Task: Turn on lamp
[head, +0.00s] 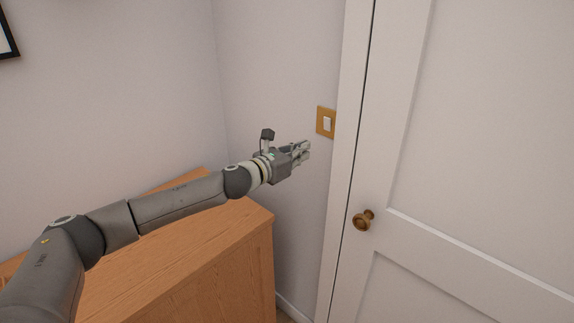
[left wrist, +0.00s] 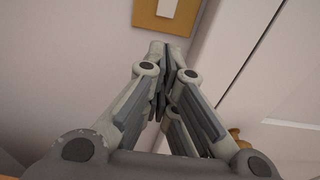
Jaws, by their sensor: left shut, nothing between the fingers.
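A light switch (head: 326,122) with a brass-coloured plate and a white rocker is on the wall just left of the door frame. It also shows at the top of the left wrist view (left wrist: 166,12), partly cut off by the picture's edge. My left gripper (head: 306,150) is shut and empty. It is near the wall, a little below and left of the switch in the head view. In the left wrist view its fingertips (left wrist: 160,50) are close together below the plate, and I see no clear contact. No lamp is in view. My right gripper is not in view.
A white door (head: 480,130) with a brass-coloured knob (head: 363,219) stands right of the switch. A wooden cabinet (head: 250,250) is below my left arm. A dark picture frame (head: 8,40) hangs at the upper left. The wall around the switch is clear.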

